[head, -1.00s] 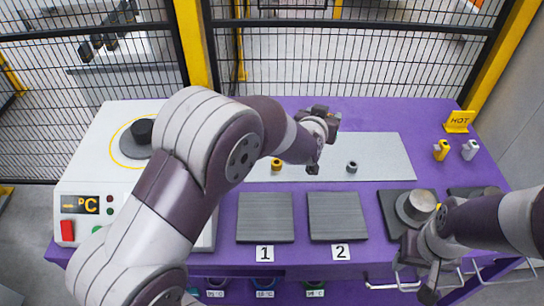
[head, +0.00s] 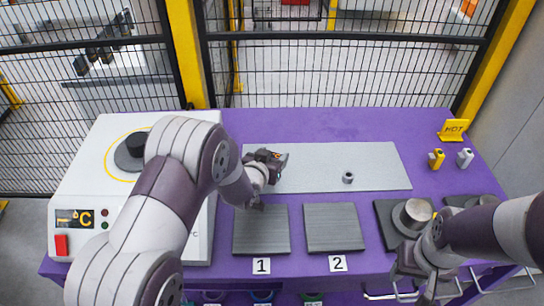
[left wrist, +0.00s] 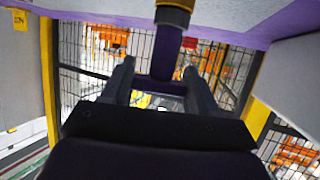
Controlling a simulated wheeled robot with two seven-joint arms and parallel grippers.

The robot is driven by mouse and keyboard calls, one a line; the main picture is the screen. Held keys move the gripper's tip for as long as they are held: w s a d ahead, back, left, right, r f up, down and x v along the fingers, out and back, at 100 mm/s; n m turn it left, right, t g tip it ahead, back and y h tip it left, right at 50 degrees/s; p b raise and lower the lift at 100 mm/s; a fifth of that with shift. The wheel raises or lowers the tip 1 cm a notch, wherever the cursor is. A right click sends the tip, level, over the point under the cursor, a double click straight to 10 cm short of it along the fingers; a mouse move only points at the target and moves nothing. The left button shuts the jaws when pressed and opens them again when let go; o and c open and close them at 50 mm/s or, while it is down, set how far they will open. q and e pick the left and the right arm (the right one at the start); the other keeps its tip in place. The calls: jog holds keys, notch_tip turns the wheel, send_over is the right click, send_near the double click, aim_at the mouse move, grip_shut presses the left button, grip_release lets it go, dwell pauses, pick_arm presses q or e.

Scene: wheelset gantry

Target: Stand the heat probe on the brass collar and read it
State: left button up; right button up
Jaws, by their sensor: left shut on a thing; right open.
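The collar is mostly hidden by the fingers in the head view; a brass-coloured part (left wrist: 173,16) shows at the top of the left wrist view. My right gripper (head: 425,284) is open and empty at the front right, below the steel cylinder.
A small dark collar (head: 348,178) stands on the grey plate (head: 384,165). Pads 1 (head: 260,230) and 2 (head: 334,228) are bare. A steel cylinder (head: 416,212) stands on a dark pad. A white °C unit (head: 75,180) is left; a HOT sign (head: 453,129) is back right.

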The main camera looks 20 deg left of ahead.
pick_arm(q)
jog(key=shift+f, duration=0.15)
jog(key=o, duration=1.1)
jog(key=shift+s+r, duration=0.2)
jog(key=shift+r, duration=0.1)
jog(key=s+a+r+n+g+y, duration=0.1)
jog(key=s+g, duration=0.5)
jog(key=s, duration=0.7)
jog(key=s+a+r+g+y, duration=0.15)
jog(key=s+g, duration=0.45)
jog(key=s, duration=0.7)
notch_tip(320, 180, up, 6)
jog(key=p, duration=0.6)
jog(key=shift+d+r+h+p, duration=0.15)
jog(key=shift+r+h+p, duration=0.15)
jog(key=shift+h, duration=0.15)
